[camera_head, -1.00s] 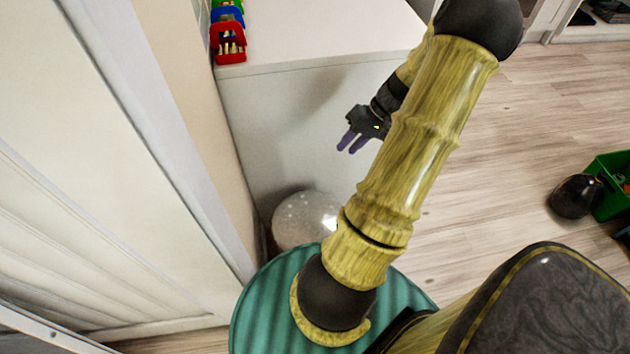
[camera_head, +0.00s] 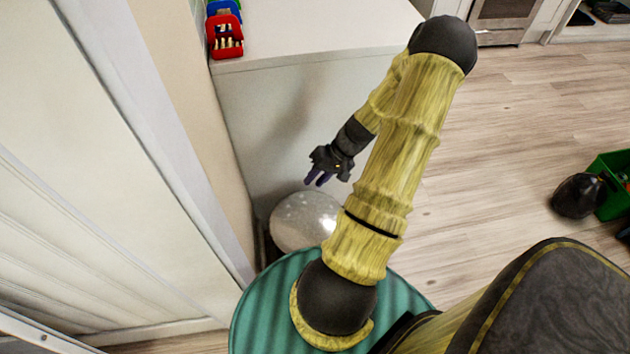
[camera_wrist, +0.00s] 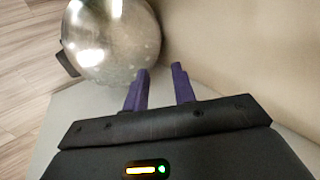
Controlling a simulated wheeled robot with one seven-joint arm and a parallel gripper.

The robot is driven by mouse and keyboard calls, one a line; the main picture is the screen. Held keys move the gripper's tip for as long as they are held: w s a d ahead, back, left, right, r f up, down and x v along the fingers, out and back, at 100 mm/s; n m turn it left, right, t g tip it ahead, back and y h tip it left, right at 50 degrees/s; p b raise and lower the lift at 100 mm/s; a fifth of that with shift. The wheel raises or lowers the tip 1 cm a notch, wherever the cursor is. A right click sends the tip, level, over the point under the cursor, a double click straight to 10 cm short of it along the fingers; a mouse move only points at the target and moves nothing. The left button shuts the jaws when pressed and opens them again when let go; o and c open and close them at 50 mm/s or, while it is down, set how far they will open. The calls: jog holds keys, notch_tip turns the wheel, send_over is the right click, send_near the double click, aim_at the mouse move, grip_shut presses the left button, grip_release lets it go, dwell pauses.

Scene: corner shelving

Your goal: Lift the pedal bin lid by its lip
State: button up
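The pedal bin's round, shiny, speckled silver lid (camera_head: 303,222) shows beside the white cabinet, partly behind my arm. It appears down. In the wrist view the lid (camera_wrist: 112,40) is at the upper left, and a small dark tab (camera_wrist: 68,62) sticks out at its left edge; I cannot tell whether this is the lip or the pedal. My gripper (camera_head: 317,183) is above the lid's far edge in the head view, apparently apart from it. In the wrist view its two purple fingers (camera_wrist: 160,70) are spread with nothing between them, the left fingertip near the lid's edge in the picture.
A white cabinet (camera_head: 330,45) stands behind the bin, with red (camera_head: 226,38) and blue containers at its top left edge. A pale wall and door (camera_head: 130,170) close off the left. A green crate (camera_head: 612,185) and a dark object (camera_head: 578,195) are at the right. Wood floor between is clear.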

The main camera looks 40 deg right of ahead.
jog(key=shift+w+a+f, duration=0.1)
jog(key=shift+a+f, duration=0.1)
jog(key=shift+f, duration=0.2)
grip_shut()
jog(key=c, duration=0.5)
grip_release()
jog(key=shift+c, duration=0.2)
jog(key=o, duration=0.5)
jog(key=shift+o, duration=0.2)
jog(key=p+v, duration=0.3)
jog(key=v, duration=1.4)
jog(key=shift+r, duration=0.25)
jog(key=shift+c, duration=0.3)
